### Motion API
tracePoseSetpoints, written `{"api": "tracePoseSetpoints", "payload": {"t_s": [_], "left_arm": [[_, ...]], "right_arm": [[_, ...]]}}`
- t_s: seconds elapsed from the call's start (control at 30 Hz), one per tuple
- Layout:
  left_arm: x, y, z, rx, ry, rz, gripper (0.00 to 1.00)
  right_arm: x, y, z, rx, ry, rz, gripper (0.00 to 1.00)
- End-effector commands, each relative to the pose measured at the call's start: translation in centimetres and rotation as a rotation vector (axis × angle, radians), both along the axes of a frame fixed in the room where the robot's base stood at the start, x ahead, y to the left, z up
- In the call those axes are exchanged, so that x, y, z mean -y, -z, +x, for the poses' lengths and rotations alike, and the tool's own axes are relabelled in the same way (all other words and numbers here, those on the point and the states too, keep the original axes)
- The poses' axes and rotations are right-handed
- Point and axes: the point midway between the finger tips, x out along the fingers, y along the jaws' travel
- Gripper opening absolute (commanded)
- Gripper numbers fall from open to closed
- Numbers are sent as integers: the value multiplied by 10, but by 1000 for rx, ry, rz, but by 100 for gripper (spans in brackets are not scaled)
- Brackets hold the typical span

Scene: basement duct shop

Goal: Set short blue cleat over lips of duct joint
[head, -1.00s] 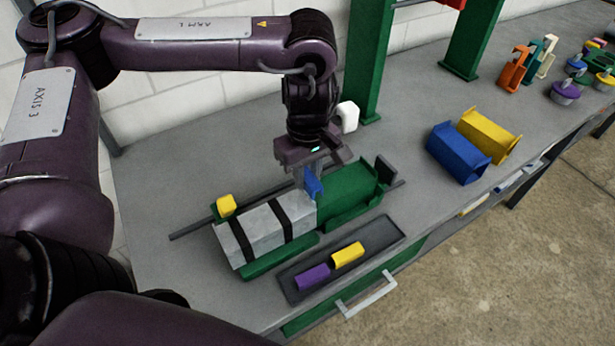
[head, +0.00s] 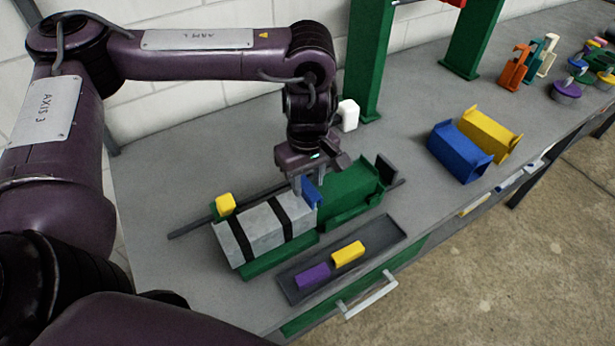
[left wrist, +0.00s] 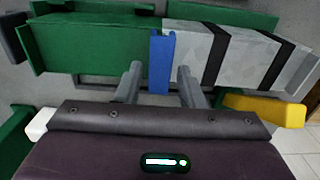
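The short blue cleat (head: 312,192) stands at the right end of the grey, black-banded duct (head: 262,232), beside the green block (head: 350,190). In the left wrist view the cleat (left wrist: 162,62) lies across the duct's end, where the grey metal (left wrist: 192,50) meets the green. Whether it sits fully over the lips cannot be seen. My left gripper (head: 309,187) is above the joint. Its fingers (left wrist: 160,82) are spread either side of the cleat, with a small gap visible on each side. My right gripper is not in view.
A dark tray (head: 293,291) in front holds a purple cleat (head: 312,276) and a yellow cleat (head: 348,254). A yellow block (head: 226,204) is behind the duct. Blue (head: 455,152) and yellow (head: 488,135) channels stand at right. A green post (head: 368,60) rises behind.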

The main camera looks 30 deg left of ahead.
Motion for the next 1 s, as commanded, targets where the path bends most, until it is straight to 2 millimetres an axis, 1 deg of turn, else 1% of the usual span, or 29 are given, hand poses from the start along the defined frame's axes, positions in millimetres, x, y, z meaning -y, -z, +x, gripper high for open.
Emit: {"api": "tracePoseSetpoints", "payload": {"t_s": [0.03, 0.07, 0.3, 0.37, 0.43, 0.5, 0.57, 0.8, 1.0], "left_arm": [[0, 0, 0, 0, 0, 0, 42], [0, 0, 0, 0, 0, 0, 44], [0, 0, 0, 0, 0, 0, 44], [0, -3, 0, 1, 0, -1, 44], [0, -9, 0, 2, 1, 0, 44], [0, -19, 1, 4, 2, 1, 44], [0, -25, 1, 6, 3, 0, 44], [0, -73, 2, 8, 1, 1, 44], [0, -108, 1, 5, 1, 1, 44]], "right_arm": [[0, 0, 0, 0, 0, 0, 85], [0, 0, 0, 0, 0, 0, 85], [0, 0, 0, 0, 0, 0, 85], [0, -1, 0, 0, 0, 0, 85], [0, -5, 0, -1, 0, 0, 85], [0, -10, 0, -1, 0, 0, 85], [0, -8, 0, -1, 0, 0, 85], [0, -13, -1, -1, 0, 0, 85], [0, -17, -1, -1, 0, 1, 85]]}}
